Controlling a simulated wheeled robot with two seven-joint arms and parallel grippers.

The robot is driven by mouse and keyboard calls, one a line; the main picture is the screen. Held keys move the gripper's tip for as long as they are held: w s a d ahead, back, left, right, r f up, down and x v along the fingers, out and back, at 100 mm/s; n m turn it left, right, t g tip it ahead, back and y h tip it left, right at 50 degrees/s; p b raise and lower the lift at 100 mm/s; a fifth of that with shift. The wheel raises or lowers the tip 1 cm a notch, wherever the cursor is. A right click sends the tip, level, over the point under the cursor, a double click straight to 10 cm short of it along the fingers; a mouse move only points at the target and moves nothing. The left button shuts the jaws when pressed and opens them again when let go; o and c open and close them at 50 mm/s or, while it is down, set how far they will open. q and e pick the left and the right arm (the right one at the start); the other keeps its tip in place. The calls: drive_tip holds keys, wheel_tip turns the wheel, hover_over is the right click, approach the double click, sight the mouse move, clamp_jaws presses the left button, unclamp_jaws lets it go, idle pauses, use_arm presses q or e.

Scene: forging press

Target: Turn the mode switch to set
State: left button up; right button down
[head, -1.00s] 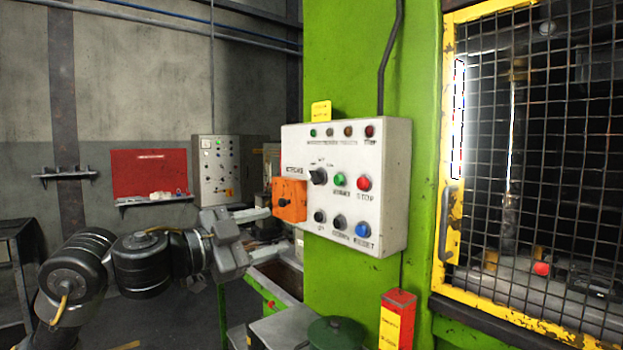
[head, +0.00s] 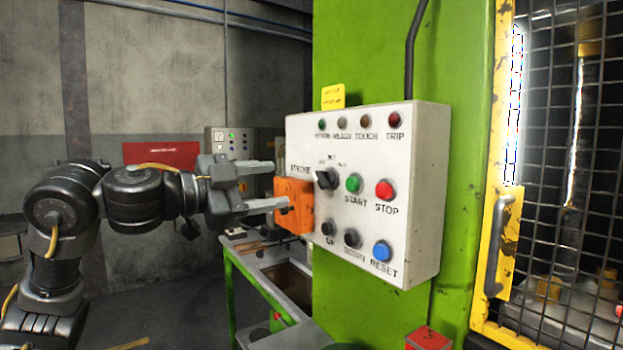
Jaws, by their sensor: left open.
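The mode switch is a black rotary knob (head: 327,179) on the white control panel (head: 420,150), left of the green START button (head: 353,184). Small lettering stands above the knob, too small to read surely. An orange box (head: 295,207) sticks out from the panel's left edge, just left of the knob. My left gripper (head: 284,185) is open and empty. Its two fingers point right toward the panel's left side, at about the height of the orange box, and stop short of the knob in the picture. I cannot tell whether the lower finger touches the box. My right gripper is out of view.
The red STOP (head: 385,190) and blue RESET (head: 382,251) buttons and two black buttons sit near the knob. The green press column (head: 400,50) carries the panel. A yellow-framed mesh guard (head: 497,200) stands at right. A green-framed bench (head: 262,275) is below the gripper.

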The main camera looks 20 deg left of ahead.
sight(317, 181)
use_arm(q)
drive_tip(key=p+x, duration=0.2)
drive_tip(key=x, duration=0.7)
drive_tip(key=shift+w+d+f, duration=0.15)
drive_tip(key=shift+w+d, duration=0.1)
drive_tip(key=shift+w, duration=0.15)
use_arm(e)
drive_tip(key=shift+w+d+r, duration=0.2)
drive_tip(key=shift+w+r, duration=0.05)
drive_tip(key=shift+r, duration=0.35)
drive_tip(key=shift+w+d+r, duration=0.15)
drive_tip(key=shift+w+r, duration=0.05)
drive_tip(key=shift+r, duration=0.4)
use_arm(q)
drive_tip(key=c, duration=1)
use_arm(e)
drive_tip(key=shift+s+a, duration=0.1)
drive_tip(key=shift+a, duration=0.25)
